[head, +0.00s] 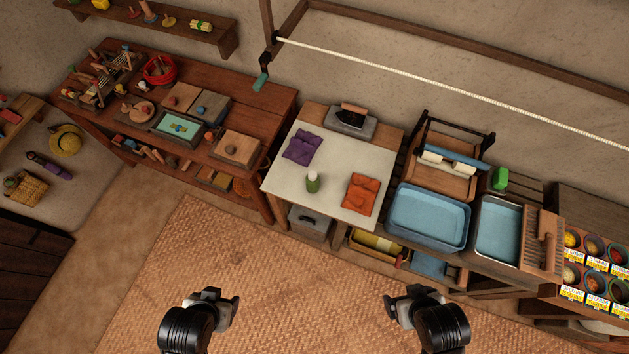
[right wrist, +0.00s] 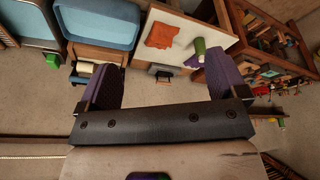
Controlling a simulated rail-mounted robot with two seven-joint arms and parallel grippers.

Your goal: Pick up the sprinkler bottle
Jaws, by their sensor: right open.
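The sprinkler bottle (head: 313,182), green with a pale top, stands on the white-topped table (head: 340,160) near its front edge, between a purple folded cloth and an orange one. It also shows in the right wrist view as a green shape (right wrist: 199,48), partly hidden by a finger. My right gripper (head: 406,300) is open and empty, in front of the table and well apart from the bottle. Its two purple-grey fingers are wide apart in the right wrist view (right wrist: 161,85). My left gripper (head: 218,302) is over the mat, also apart from the bottle; its jaw gap is unclear.
The purple cloth (head: 302,147), orange cloth (head: 361,194) and a dark iron (head: 352,117) lie on the same table. Blue basins (head: 429,217) stand to its right, a cluttered wooden workbench (head: 255,115) to its left. The woven mat (head: 270,265) in front is clear.

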